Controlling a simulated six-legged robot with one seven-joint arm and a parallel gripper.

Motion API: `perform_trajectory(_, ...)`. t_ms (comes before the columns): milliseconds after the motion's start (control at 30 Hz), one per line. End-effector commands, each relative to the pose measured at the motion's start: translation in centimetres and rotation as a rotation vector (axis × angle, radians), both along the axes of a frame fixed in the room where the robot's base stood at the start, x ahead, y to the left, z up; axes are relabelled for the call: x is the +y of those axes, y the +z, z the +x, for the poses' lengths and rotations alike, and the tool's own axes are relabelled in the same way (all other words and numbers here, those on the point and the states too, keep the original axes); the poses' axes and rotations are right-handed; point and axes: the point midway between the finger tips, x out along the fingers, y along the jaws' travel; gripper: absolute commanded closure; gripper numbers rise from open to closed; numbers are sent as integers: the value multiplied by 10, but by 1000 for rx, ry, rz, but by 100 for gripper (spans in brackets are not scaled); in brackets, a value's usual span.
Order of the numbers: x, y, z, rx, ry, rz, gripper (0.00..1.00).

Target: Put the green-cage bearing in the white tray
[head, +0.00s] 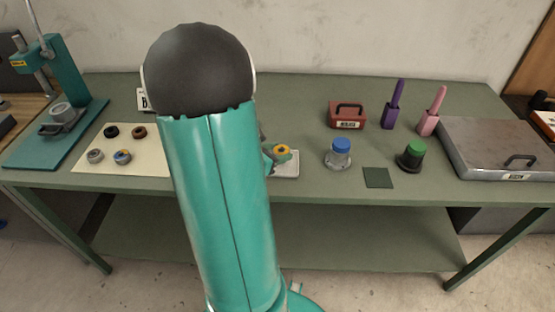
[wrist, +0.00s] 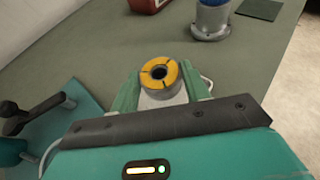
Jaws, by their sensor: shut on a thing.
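My gripper (wrist: 160,84) is shut on a bearing (wrist: 159,74) with a grey outer ring and a yellow-orange cage. Much of the tray is hidden by my arm and gripper. I see no clearly green cage on any bearing.
A cream mat (head: 90,164) at left holds several rings or bearings, one with a blue-and-orange middle (head: 123,156). A blue-capped jar (head: 339,154) stands right of the tray, with a red box (head: 347,115) behind. A teal plate with a black handle (wrist: 38,114) lies left in the wrist view.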

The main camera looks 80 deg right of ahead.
Motion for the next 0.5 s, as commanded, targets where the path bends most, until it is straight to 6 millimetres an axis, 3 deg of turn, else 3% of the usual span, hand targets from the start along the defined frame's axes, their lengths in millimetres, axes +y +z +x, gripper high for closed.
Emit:
perform_trajectory(233,-4,-31,-2,2,-1,4,86)
perform_trajectory(500,-4,-35,-1,0,0,-1,86)
